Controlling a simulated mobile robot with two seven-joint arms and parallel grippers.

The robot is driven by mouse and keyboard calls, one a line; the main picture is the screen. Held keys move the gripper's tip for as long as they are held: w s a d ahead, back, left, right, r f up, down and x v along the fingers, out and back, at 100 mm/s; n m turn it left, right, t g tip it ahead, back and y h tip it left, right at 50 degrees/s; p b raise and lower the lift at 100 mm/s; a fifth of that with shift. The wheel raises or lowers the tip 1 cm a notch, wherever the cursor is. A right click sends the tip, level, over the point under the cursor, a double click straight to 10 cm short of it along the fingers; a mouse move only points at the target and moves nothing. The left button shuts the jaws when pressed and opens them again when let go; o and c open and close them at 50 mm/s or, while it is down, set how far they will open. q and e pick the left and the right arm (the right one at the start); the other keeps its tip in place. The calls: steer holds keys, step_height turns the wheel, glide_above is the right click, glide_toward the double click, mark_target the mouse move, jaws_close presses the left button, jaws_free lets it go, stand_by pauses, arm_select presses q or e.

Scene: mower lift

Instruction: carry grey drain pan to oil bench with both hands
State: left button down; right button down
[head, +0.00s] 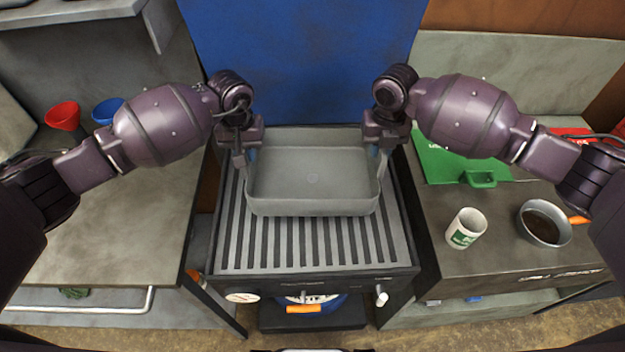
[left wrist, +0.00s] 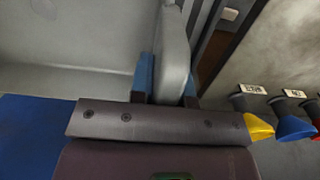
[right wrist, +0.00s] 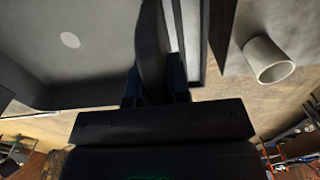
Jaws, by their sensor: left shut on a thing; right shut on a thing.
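The grey drain pan (head: 312,172) is an empty, shallow rectangular tray in the middle of the head view, over a slatted grate (head: 310,243). I cannot tell whether its base touches the slats. My left gripper (head: 245,152) is shut on its left wall, and the left wrist view shows the blue-padded fingers (left wrist: 168,82) on either side of the wall. My right gripper (head: 378,145) is shut on the right wall, also seen in the right wrist view (right wrist: 154,88). Which surface is the oil bench is not clear.
A left worktop (head: 110,220) holds a red funnel (head: 63,117) and a blue funnel (head: 106,110). A blue panel (head: 300,60) stands behind.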

arm_select(q)
steer(key=shift+a, duration=0.1)
